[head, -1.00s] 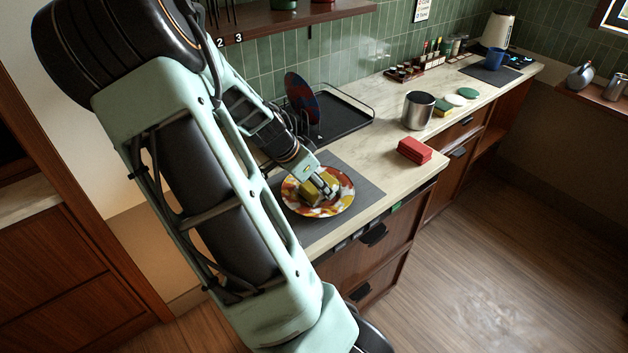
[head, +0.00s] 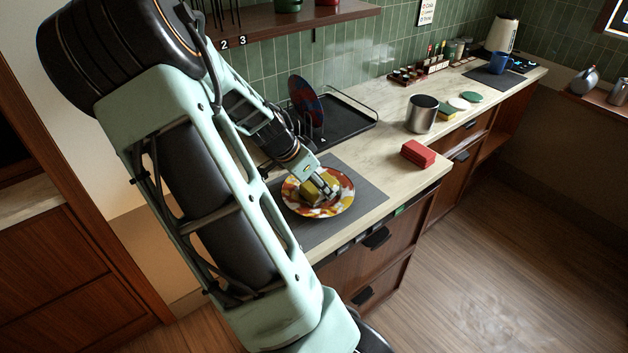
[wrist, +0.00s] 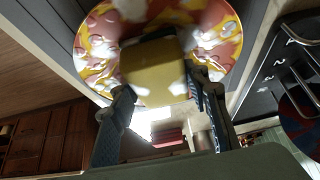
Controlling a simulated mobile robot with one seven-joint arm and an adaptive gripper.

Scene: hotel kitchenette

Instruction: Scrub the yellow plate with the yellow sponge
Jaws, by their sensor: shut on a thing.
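The yellow plate (head: 337,205), patterned with red and white patches, lies on a dark grey mat (head: 359,183) on the counter. It also shows in the wrist view (wrist: 226,50). My gripper (head: 327,190) is over the plate and shut on the yellow sponge (wrist: 155,72). In the head view the sponge (head: 309,190) is at the plate's surface, partly hidden by the fingers. Whether it presses on the plate is hard to tell. In the wrist view the fingers reach to either side of the sponge.
A black drying rack (head: 350,122) holds a dark red and blue plate (head: 305,99) behind the mat. A red block stack (head: 418,153) and a metal canister (head: 421,114) stand to the right. Counter between mat and red stack is clear.

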